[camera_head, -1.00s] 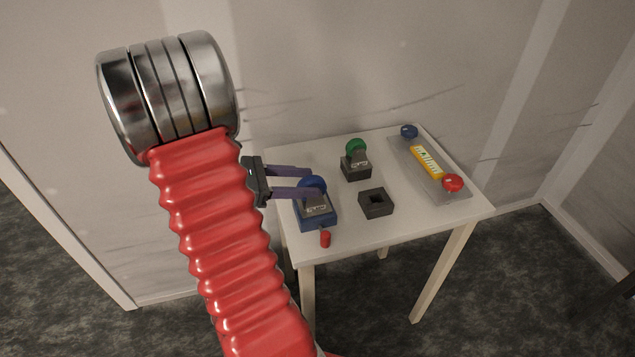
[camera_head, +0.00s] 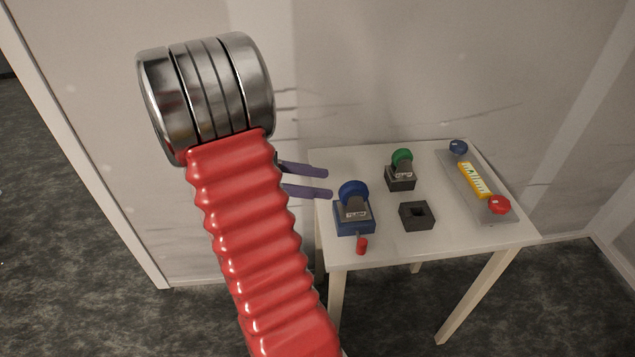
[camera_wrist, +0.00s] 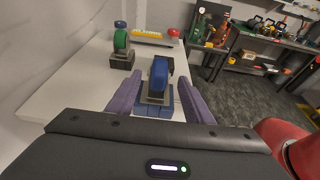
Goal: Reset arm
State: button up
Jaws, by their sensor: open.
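My gripper (camera_head: 329,183) is open and empty at the left edge of the white table, its two purple fingers pointing right. It also shows in the wrist view (camera_wrist: 158,91). The blue-wheeled device on a blue base (camera_head: 354,212) stands on the table just right of and below the fingertips, apart from them in the head view. In the wrist view the blue device (camera_wrist: 158,80) appears between the fingers, ahead of them. My red ribbed arm hides the base of the gripper in the head view.
The white table (camera_head: 455,245) also holds a green-wheeled device (camera_head: 401,172), an empty dark square block (camera_head: 416,216), a small red cylinder (camera_head: 362,246), and a grey plate with a yellow gauge (camera_head: 474,181) and blue and red knobs. Cluttered shelves (camera_wrist: 265,65) stand beyond in the wrist view.

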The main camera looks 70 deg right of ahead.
dwell(0.8)
jog(key=a+f+m+t+y, duration=0.3)
jog(key=a+f+m, duration=0.1)
jog(key=a+f, duration=0.2)
jog(key=w+a+m+t+y, duration=0.25)
jog(key=w+a+t, duration=0.3)
jog(key=a, duration=0.55)
jog(key=w+a+r+t, duration=0.1)
jog(key=a+r+t, duration=0.2)
jog(key=a, duration=0.4)
jog(key=w+a+r+t+y, duration=0.1)
jog(key=w+a+r+t, duration=0.1)
jog(key=a+r, duration=0.4)
jog(key=w+a+r+t+y, duration=0.1)
jog(key=a+r+t, duration=0.3)
jog(key=a, duration=0.6)
jog(key=shift+w+a+r+t, duration=0.2)
jog(key=shift+w+r+t, duration=0.2)
jog(key=shift+w, duration=0.2)
jog(key=shift+c, duration=0.6)
